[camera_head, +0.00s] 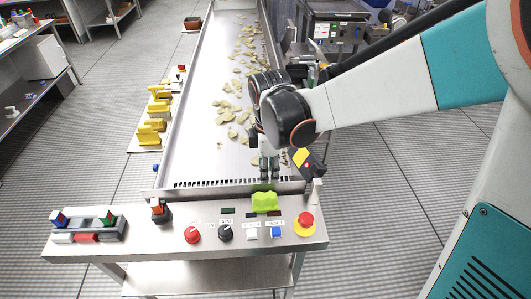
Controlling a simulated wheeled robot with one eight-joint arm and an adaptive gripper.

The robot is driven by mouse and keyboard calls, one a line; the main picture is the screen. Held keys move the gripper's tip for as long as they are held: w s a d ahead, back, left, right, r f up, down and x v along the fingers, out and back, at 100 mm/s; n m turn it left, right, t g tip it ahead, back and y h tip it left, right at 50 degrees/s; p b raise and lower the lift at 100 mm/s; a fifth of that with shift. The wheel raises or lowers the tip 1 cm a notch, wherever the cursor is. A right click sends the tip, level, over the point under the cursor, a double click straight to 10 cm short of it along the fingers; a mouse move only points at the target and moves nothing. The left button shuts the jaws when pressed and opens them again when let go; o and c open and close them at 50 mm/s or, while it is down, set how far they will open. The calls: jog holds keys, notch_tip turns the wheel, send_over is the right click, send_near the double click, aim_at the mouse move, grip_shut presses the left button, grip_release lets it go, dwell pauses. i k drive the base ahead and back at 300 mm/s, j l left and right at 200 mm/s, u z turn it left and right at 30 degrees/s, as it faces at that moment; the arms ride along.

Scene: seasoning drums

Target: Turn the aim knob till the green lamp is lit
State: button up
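On the steel control panel (160,245) stand a red knob (192,236) and a black knob (225,232), with small labels too small to read surely. I cannot tell for certain which is the aim knob. Small dark windows, among them one greenish window (228,210), lie behind the knobs; I see no clearly lit green lamp. My gripper (269,172) points down above the near end of the trough, behind the panel and apart from both knobs. Its two dark fingers are small and close together; whether they are parted is unclear.
A lime-green lump (264,202) sits on the panel's back edge near my gripper. A red mushroom button (306,220) on yellow, a white button (252,234) and a blue button (277,232) are at right. A rack (90,228) with coloured blocks is at left. Chips lie in the trough (195,130).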

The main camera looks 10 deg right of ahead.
aim_at(226, 233)
jog(key=u, duration=1.25)
